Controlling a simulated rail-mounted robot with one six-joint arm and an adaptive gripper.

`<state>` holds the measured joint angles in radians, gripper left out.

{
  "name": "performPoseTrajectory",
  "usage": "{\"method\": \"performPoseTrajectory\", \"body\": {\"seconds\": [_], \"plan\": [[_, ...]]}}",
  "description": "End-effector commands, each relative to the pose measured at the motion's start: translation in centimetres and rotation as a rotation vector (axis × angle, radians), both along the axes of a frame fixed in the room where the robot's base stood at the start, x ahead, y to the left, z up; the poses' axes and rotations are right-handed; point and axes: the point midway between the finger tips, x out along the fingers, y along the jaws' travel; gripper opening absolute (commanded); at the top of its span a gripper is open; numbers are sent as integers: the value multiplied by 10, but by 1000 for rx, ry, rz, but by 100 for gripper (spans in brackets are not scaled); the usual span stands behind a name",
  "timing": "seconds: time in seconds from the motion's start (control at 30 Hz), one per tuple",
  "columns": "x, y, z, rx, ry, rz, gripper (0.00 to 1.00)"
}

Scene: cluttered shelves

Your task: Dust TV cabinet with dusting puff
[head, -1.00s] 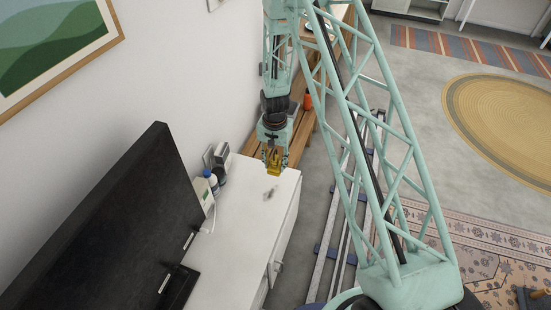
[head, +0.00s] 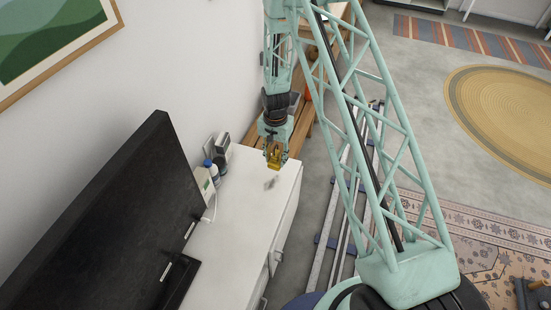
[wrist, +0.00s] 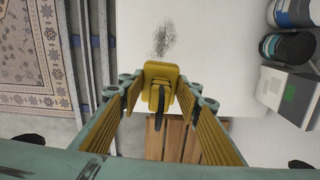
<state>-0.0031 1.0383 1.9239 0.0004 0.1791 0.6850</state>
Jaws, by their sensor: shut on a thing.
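The white TV cabinet (head: 232,215) stands along the left wall in the head view, with its top also in the wrist view (wrist: 210,35). A grey speckled dust patch (wrist: 162,38) lies on the top, near the cabinet's far end; it also shows in the head view (head: 270,184). My gripper (head: 273,160) is over that end of the cabinet, just beyond the patch. It is shut on the yellow dusting puff (wrist: 160,72), seen between the fingers in the wrist view. The puff's underside is hidden, so contact with the top cannot be told.
A black TV (head: 110,220) fills the cabinet's left side. Small bottles (head: 212,172) and boxes stand by the wall left of my gripper. A wooden bench (head: 262,138) adjoins the far end. The cabinet top between the TV and the patch is mostly clear.

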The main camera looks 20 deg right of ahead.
Motion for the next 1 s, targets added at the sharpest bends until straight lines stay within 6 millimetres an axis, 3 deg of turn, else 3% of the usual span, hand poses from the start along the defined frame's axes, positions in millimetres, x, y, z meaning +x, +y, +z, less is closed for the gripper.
{"method": "performPoseTrajectory", "body": {"seconds": [0.7,1.0], "plan": [[0,0,-45,0,0,0,20],[0,0,-54,0,0,0,20]]}}
